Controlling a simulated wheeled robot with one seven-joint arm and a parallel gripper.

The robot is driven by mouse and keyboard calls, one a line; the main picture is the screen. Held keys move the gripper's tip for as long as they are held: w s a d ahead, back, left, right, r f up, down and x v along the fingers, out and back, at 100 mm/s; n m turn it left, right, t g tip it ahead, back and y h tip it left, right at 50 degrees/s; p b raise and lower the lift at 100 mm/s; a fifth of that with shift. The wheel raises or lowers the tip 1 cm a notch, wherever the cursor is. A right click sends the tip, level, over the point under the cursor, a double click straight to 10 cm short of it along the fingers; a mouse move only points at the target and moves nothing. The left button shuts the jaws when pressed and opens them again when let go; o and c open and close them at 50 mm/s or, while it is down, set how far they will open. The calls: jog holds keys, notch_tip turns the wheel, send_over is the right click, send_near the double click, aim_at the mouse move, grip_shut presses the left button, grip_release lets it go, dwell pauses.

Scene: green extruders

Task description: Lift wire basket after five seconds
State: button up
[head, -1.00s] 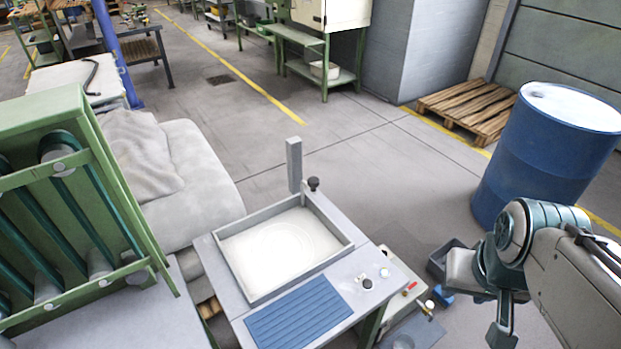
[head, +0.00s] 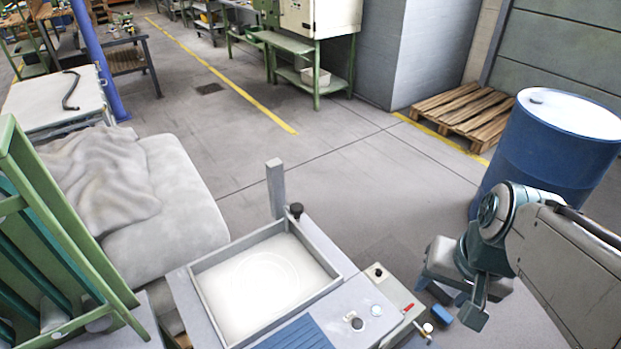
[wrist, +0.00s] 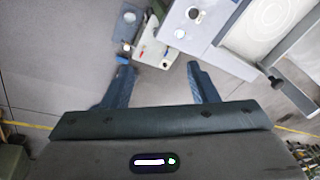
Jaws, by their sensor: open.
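No wire basket can be made out in either view. A shallow square grey basin (head: 335,282) stands on a grey bench below the middle of the head view, with a white surface inside marked by faint rings. It also shows at the upper right of the wrist view (wrist: 231,40). My gripper (wrist: 160,82) is open, with two blue fingers spread apart and nothing between them. In the head view my gripper is at the lower right, right of the bench and apart from the basin.
A grey post (head: 276,188) and a black knob (head: 296,210) stand at the basin's back corner. A ribbed blue panel (head: 296,336) lies in front. A green frame (head: 60,215) is at left, a blue drum (head: 548,150) at right.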

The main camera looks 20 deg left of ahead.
jog(key=w+a+f+m+g+y+b, duration=0.2)
jog(key=w+a+f+m+y+b, duration=0.4)
jog(key=w+a+m+y, duration=0.5)
jog(key=w+a+f+m+g+y+b, duration=0.1)
jog(key=w+a+f+m+y+b, duration=0.65)
jog(key=w, duration=0.65)
jog(key=s+a+n+h, duration=0.1)
jog(key=a+n, duration=0.2)
jog(key=a, duration=1.2)
jog(key=shift+r+h+p, duration=0.3)
jog(key=shift+r+h, duration=0.05)
jog(key=shift+r, duration=0.05)
jog(key=shift+d, duration=0.1)
jog(key=shift+c, duration=0.3)
grip_shut()
notch_tip(320, 180, up, 11)
jog(key=p, duration=0.8)
